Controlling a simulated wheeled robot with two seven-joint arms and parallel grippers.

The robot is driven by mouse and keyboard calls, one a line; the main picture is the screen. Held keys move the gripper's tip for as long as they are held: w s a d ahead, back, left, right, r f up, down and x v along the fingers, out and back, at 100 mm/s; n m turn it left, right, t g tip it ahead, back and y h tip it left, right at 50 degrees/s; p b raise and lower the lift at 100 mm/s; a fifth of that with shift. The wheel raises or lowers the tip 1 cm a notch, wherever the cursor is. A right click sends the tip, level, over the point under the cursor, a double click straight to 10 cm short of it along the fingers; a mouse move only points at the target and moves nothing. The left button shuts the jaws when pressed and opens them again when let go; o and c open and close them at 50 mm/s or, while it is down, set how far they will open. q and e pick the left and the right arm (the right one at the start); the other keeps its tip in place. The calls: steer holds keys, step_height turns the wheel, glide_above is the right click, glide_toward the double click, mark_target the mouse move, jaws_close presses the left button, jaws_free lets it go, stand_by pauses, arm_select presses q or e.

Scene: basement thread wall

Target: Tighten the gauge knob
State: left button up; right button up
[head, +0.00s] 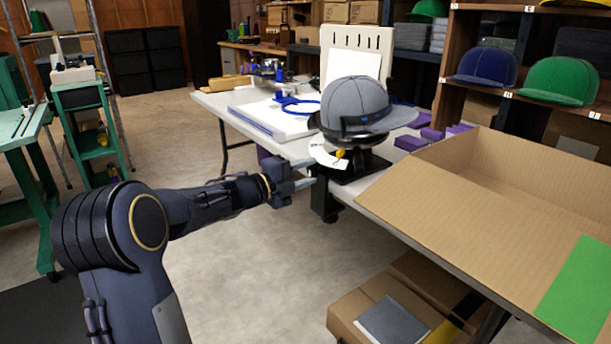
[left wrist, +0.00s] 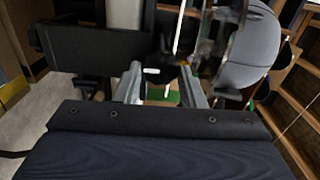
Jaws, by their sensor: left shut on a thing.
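A grey cap (head: 355,104) sits on a black stand (head: 362,165) at the near edge of the white table. A white curved gauge piece (head: 328,155) with a small yellow part hangs at the stand's front. My left gripper (head: 306,172) reaches in from the left to the stand's lower left side. In the left wrist view, a black lobed knob (left wrist: 164,68) sits between the two grey fingers of my left gripper (left wrist: 162,86), which is shut on it. In the head view the knob is mostly hidden. My right gripper is not in view.
An open cardboard box (head: 430,200) stands right of the stand. The white table (head: 215,100) holds a board and blue rings behind the cap. Shelves with caps (head: 560,80) are at the back right. Open floor (head: 260,250) lies below my left forearm.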

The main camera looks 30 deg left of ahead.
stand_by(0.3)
arm_select(q)
steer(key=o, duration=1)
steer(key=shift+s, duration=0.1)
steer(key=p+v, duration=0.2)
steer(key=v, duration=0.5)
steer(key=shift+s+a, duration=0.1)
steer(key=shift+s, duration=0.2)
